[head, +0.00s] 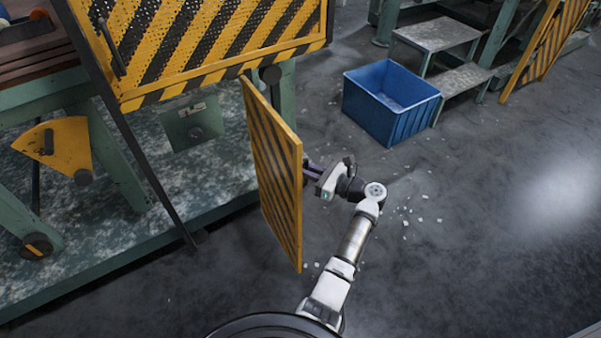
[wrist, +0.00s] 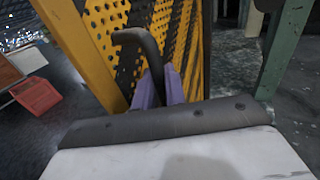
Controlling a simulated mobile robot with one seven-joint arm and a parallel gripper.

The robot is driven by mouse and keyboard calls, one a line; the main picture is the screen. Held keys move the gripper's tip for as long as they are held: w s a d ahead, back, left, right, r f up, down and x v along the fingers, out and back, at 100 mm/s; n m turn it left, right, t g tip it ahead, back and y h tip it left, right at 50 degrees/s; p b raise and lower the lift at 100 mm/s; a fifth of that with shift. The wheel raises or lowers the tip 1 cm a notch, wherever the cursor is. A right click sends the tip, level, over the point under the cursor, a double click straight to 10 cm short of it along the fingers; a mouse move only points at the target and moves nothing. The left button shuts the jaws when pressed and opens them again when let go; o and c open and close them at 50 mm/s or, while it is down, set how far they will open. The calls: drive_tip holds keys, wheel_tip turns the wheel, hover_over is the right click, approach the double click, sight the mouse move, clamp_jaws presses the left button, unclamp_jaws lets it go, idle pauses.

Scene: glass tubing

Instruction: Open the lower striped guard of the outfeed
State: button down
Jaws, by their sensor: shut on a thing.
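The lower striped guard (head: 274,165) is a yellow and black perforated panel. In the head view it stands swung out from the machine, almost edge-on, hanging below the upper guard. In the wrist view its yellow frame and mesh (wrist: 180,38) fill the middle. My gripper (head: 308,172) is at the right face of the panel. In the wrist view its purple fingers (wrist: 161,88) are shut on the guard's dark bent handle (wrist: 151,48). The exact grip contact is partly hidden, and the handle is hidden in the head view.
The upper striped guard (head: 205,38) is above, with a dark bar handle. A green machine frame (head: 124,150) stands left. A blue crate (head: 389,102) and grey steps (head: 440,38) stand upper right. White bits lie on the floor. The right floor is mostly clear.

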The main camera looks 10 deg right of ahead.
idle(0.3)
drive_tip(key=c, duration=1.5)
unclamp_jaws()
drive_tip(key=shift+c, duration=0.2)
drive_tip(key=b+v, duration=0.2)
drive_tip(key=v, duration=1.1)
drive_tip(key=shift+s+d, duration=0.3)
